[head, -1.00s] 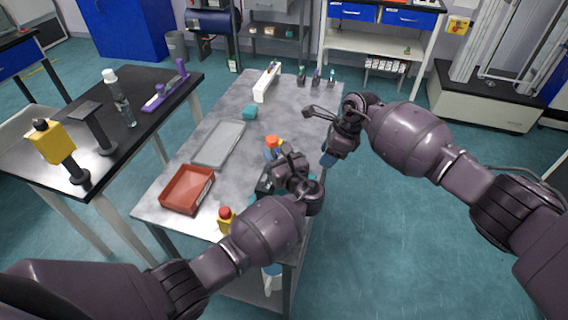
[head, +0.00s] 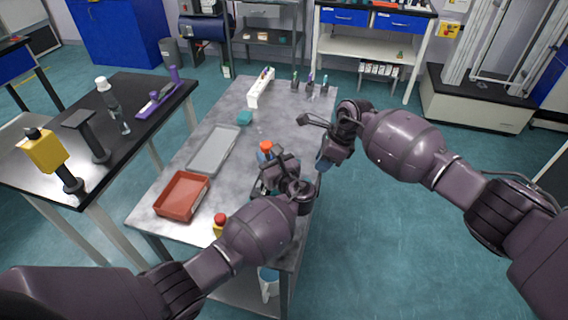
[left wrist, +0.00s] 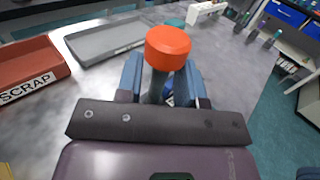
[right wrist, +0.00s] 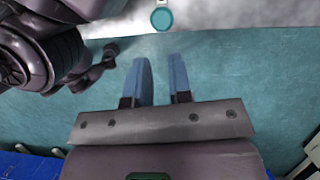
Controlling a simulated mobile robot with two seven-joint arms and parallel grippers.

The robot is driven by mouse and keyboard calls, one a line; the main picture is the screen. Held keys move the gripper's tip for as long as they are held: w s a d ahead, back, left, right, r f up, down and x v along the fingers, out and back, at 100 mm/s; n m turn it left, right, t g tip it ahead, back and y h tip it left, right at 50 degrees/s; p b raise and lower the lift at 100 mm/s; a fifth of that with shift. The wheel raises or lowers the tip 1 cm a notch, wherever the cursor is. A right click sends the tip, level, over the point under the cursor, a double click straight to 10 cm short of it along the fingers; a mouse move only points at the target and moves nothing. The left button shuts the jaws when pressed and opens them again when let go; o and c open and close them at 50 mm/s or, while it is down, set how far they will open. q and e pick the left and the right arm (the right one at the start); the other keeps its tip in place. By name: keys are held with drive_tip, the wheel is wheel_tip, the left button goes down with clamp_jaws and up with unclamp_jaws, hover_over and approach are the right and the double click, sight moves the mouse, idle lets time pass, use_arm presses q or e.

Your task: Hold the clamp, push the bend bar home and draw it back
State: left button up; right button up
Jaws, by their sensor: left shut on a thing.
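An upright dark post with an orange-red knob (head: 265,147), which looks like the clamp, stands near the right edge of the grey table. In the left wrist view the knob (left wrist: 168,48) rises between the blue fingers of my left gripper (left wrist: 163,85), which is shut on the post below it. My right gripper (right wrist: 161,70) has its blue fingers apart with nothing between them, above the floor just off the table's right edge. A round teal end piece (right wrist: 162,18), perhaps the bend bar's end, lies ahead of its fingertips, apart from them. The left arm hides the rest of the fixture.
A black side table (head: 130,150) stands left. Floor is free at right.

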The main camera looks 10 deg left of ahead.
drive_tip(key=shift+m+g, duration=0.4)
drive_tip(key=shift+m, duration=0.3)
drive_tip(key=s+d+f, duration=0.1)
drive_tip(key=d+f, duration=0.1)
drive_tip(key=s+d+f, duration=0.1)
drive_tip(key=d+f, duration=0.1)
drive_tip(key=s+d+f, duration=0.1)
drive_tip(key=d+f, duration=0.1)
drive_tip(key=f, duration=0.1)
drive_tip(key=shift+s+d, duration=0.1)
drive_tip(key=shift+d, duration=0.3)
clamp_jaws()
drive_tip(key=s+d+f+m+t+y, duration=0.2)
drive_tip(key=s+d+f+y, duration=0.1)
drive_tip(key=s+d+y, duration=0.3)
drive_tip(key=w+a+r+t+y, duration=0.1)
drive_tip(key=w+r+t, duration=0.2)
drive_tip(key=r, duration=0.3)
drive_tip(key=shift+w+r+m, duration=0.3)
drive_tip(key=shift+r, duration=0.05)
